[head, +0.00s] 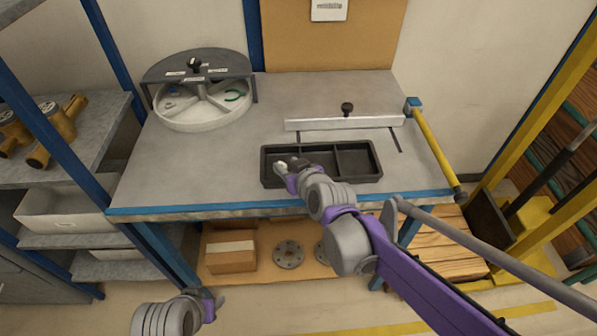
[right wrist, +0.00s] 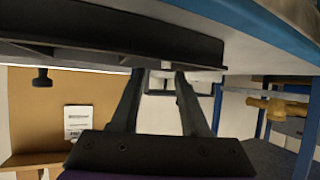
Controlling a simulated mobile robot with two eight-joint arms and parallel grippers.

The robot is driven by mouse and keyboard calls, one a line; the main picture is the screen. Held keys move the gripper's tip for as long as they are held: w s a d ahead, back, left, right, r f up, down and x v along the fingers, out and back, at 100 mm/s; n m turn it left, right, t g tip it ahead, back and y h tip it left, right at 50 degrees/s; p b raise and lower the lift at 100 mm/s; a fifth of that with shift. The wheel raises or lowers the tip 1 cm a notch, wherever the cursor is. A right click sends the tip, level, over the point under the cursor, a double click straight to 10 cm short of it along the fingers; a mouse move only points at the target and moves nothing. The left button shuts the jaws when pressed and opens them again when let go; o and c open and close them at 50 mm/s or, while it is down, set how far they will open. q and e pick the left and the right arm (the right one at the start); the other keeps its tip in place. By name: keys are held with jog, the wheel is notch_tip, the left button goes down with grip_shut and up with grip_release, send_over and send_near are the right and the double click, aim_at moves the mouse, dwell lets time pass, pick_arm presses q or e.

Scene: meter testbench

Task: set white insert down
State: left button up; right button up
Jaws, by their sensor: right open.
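The black tray (head: 357,181) lies on the bench near its front edge and is divided into compartments. My right gripper (head: 289,164) is over the tray's left compartment, with its fingers open. A small whitish piece, apparently the white insert (head: 281,168), shows at the fingertips in the head view. A pale block also shows between the fingertips in the right wrist view (right wrist: 167,65). I cannot tell whether it touches a finger or the tray floor. My left gripper (head: 216,303) is low at the bottom, in front of the bench, its fingers too small to read.
A round white sectioned carousel (head: 205,112) under a grey cover stands at the back left. A metal rail (head: 345,123) with a black knob lies behind the tray. A yellow lever (head: 437,150) is at the right edge. The bench (head: 190,170) is clear left of the tray.

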jog(key=p+v, duration=0.1)
jog(key=v, duration=0.8)
jog(key=shift+s+d+r, duration=0.1)
jog(key=shift+s, duration=0.1)
jog(key=s+d+f+m+g+h, duration=0.1)
jog(key=s+d+f+g, duration=0.1)
jog(key=s+d+f, duration=0.2)
jog(key=s+d+f+m+g+h, duration=0.1)
jog(key=s+d+f, duration=0.3)
jog(key=s, duration=0.5)
jog(key=s+d+f+m+g+h, duration=0.2)
jog(key=s+d+f+g, duration=0.1)
jog(key=s+d+f, duration=0.2)
jog(key=shift+s+g, duration=0.4)
jog(key=shift+s, duration=0.85)
jog(key=shift+o, duration=0.4)
jog(key=shift+d, duration=0.15)
jog(key=shift+w, duration=0.1)
